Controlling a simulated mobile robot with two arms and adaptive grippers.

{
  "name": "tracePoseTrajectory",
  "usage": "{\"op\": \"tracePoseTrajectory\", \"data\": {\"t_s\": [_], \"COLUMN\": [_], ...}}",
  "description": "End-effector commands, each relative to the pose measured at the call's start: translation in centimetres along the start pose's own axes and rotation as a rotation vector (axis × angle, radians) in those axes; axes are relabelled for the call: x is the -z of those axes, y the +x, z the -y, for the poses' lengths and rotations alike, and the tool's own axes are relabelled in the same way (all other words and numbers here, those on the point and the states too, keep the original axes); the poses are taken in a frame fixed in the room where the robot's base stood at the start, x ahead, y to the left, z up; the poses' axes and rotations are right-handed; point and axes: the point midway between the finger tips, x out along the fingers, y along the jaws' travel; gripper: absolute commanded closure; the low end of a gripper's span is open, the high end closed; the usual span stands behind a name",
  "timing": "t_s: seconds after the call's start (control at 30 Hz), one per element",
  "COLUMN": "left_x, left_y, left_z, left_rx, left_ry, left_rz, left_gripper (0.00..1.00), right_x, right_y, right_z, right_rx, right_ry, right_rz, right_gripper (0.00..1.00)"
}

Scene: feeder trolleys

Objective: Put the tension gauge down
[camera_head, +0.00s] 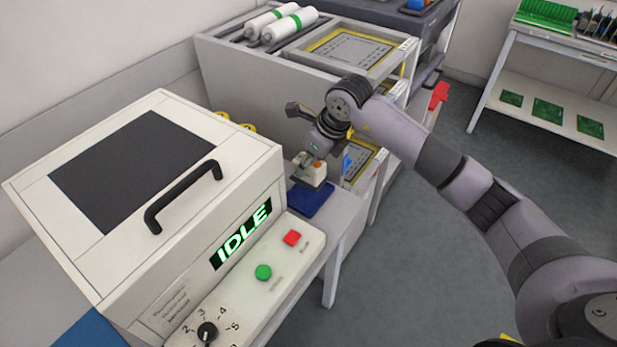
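My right gripper (316,158) reaches down from the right arm over the small side table beyond the white machine. It appears shut on a small beige device with an orange spot, the tension gauge (308,175). The gauge is at the back edge of a dark blue mat (312,200) on the table. I cannot tell whether its underside touches the mat or hangs just above it. The fingertips are small and partly hidden by the wrist. My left gripper is not in view.
A white machine (110,200) with a black handle and a lit "IDLE" display stands at the left. A grey trolley (250,75) with white and green rolls stands behind the mat. A shelf (545,105) with green boards is at the right. The floor between is clear.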

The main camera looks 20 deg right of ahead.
Motion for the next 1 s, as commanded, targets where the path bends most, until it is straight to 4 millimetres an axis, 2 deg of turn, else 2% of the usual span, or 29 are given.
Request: {"op": "tracePoseTrajectory", "data": {"t_s": [0.27, 0.53, 0.87, 0.9, 1.0], "left_x": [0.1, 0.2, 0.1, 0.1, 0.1], "left_y": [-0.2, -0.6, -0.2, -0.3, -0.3], "left_z": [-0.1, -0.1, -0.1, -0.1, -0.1], "left_rx": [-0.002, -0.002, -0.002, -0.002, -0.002], "left_ry": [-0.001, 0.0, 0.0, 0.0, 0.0], "left_rz": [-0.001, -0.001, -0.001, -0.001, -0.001], "left_gripper": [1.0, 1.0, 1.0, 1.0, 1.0], "right_x": [0.8, 2.1, 2.3, 2.4, 2.4], "right_y": [2.1, 5.3, 5.7, 5.8, 5.7], "right_z": [0.0, 0.0, 0.0, 0.0, 0.0], "right_rx": [-0.001, -0.002, 0.0, 0.0, 0.0], "right_ry": [0.0, 0.0, -0.002, -0.001, -0.001], "right_rz": [0.003, 0.003, 0.004, 0.001, 0.001], "right_gripper": [1.0, 1.0, 1.0, 0.63, 0.56]}}
